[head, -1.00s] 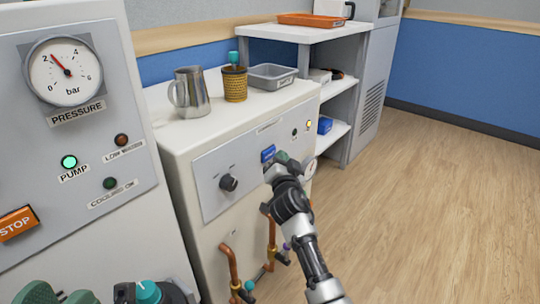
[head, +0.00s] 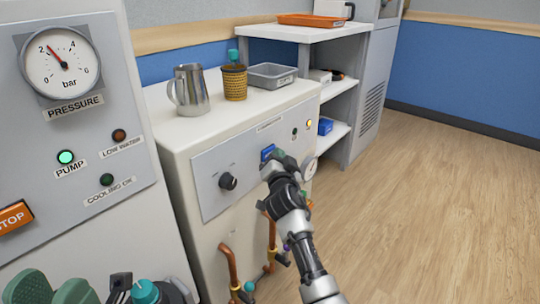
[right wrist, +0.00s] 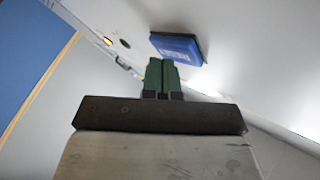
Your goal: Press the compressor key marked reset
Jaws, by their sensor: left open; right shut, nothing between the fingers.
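The compressor is the white cabinet (head: 190,236) with a grey front panel (head: 208,191). A blue key (head: 268,152) stands out from that panel; it also shows in the right wrist view (right wrist: 180,47). I cannot read any marking on it. My right gripper (head: 277,163) is shut and empty, with its green fingertips (right wrist: 160,72) close to the key. In the right wrist view the tips overlap the key's lower edge; I cannot tell whether they touch.
A black knob (head: 228,181) sits left of the key, and indicator lamps (head: 309,124) to its right. A steel jug (head: 190,90), a woven cup (head: 234,82) and a grey tray (head: 271,76) stand on top. Copper pipes (head: 231,267) run below. The floor at right is clear.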

